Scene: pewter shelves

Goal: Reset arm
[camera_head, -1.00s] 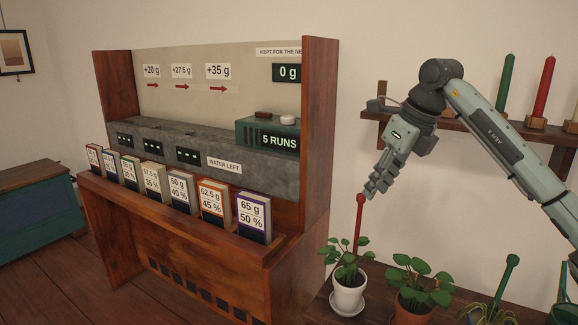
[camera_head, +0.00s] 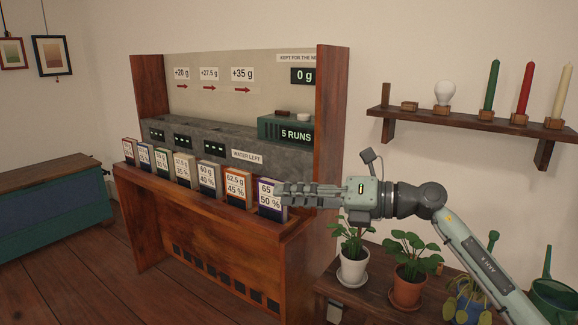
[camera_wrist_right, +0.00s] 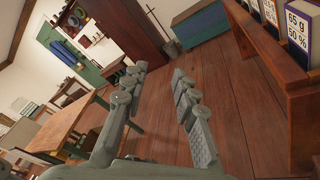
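My right gripper (camera_head: 280,193) reaches in from the right in the head view, level and pointing left. It appears in front of the right end of the card row, overlapping the purple-edged 65 g / 50 % card (camera_head: 268,205). In the right wrist view its two fingers (camera_wrist_right: 159,73) are spread with a clear gap and nothing between them. That view also shows the 65 g card (camera_wrist_right: 298,32) at the top right, apart from the fingers. My left gripper is not in view.
A wooden cabinet (camera_head: 205,212) holds the card row. Potted plants, including a white pot (camera_head: 352,272) and a terracotta pot (camera_head: 405,290), stand below my right arm. A wall shelf (camera_head: 462,124) holds candles and a bulb. Wooden floor (camera_wrist_right: 165,140) lies beneath the fingers.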

